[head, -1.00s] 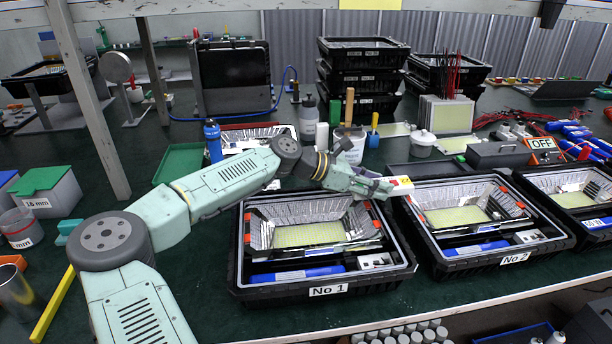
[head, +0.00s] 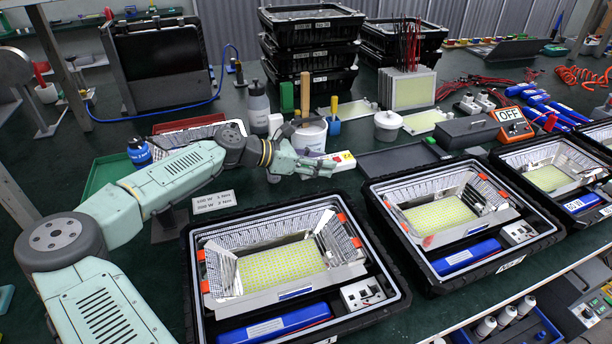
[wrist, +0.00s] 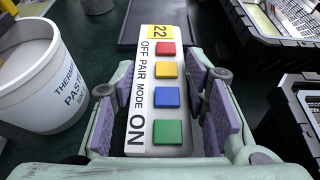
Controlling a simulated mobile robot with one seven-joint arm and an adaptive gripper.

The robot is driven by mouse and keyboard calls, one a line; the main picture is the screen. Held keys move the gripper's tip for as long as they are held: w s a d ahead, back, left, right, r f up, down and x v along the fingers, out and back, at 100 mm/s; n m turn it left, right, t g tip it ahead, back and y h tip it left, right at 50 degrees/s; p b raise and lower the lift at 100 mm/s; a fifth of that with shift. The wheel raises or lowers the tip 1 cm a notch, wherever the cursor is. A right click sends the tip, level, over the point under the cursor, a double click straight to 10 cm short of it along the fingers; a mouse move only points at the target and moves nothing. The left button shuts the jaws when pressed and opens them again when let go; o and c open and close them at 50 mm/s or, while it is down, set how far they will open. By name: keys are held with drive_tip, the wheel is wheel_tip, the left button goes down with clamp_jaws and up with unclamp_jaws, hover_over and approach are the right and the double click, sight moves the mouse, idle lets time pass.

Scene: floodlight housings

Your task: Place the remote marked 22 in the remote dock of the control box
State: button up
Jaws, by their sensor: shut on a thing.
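The remote marked 22 (wrist: 160,95) is white, with a yellow number label at its far end and red, yellow, blue and green buttons. My gripper (wrist: 164,98) is shut on its sides with purple pads. In the head view my gripper (head: 322,166) holds the remote (head: 343,157) above the table, behind the No 1 floodlight housing and beside the paste tub. A dark grey box (head: 468,133) and an orange-framed unit reading OFF (head: 512,122) stand at the right back. I cannot tell which is the control box, and no dock is clearly visible.
Open floodlight housings (head: 290,255) (head: 440,215) line the table's front. The thermal paste tub (head: 309,137) stands close to my gripper, also at left in the wrist view (wrist: 35,75). A dark flat panel (head: 397,161) lies beyond the remote. Housings are stacked behind (head: 312,50).

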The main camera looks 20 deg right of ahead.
sight(319, 187)
wheel_tip(319, 187, down, 5)
drive_tip(key=shift+r+p, duration=0.1)
drive_tip(key=shift+p, duration=0.6)
drive_tip(key=shift+f, duration=0.25)
drive_tip(key=shift+f+b, duration=0.2)
drive_tip(key=shift+b, duration=0.1)
drive_tip(key=o, duration=1.2)
drive_tip(key=shift+r, duration=0.15)
